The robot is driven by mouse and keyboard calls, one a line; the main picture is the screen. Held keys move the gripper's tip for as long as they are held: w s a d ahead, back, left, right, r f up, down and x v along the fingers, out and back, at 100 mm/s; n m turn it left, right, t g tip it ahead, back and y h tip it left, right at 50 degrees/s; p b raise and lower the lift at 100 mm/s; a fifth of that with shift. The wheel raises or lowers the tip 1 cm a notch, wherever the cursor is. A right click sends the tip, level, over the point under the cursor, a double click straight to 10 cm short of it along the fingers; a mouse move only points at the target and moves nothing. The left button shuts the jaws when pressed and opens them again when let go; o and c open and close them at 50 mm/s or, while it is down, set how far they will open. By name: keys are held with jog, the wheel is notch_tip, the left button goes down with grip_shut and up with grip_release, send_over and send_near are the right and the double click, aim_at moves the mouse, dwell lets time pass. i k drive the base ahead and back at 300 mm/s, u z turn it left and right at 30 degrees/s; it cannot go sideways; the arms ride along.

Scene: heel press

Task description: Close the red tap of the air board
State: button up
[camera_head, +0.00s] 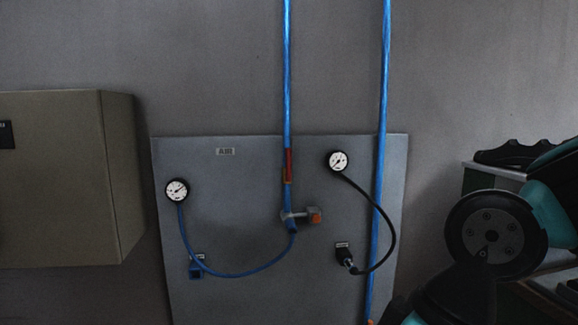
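The air board (222,290) is a grey panel on the wall, with a small label plate at its top. A blue pipe (287,70) comes down onto it left of a second blue pipe (384,70). The red tap (289,165) sits on the left pipe near the board's upper edge. Its narrow red handle stands upright, in line with the pipe. My gripper is not in view; only links of my arm show at the lower right, apart from the tap.
A beige cabinet (60,180) stands out at the left. The space in front of the tap looks clear.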

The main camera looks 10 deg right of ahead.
aim_at(288, 151)
jog(key=u, duration=0.4)
jog(key=i, duration=1.2)
jog(key=z, duration=0.4)
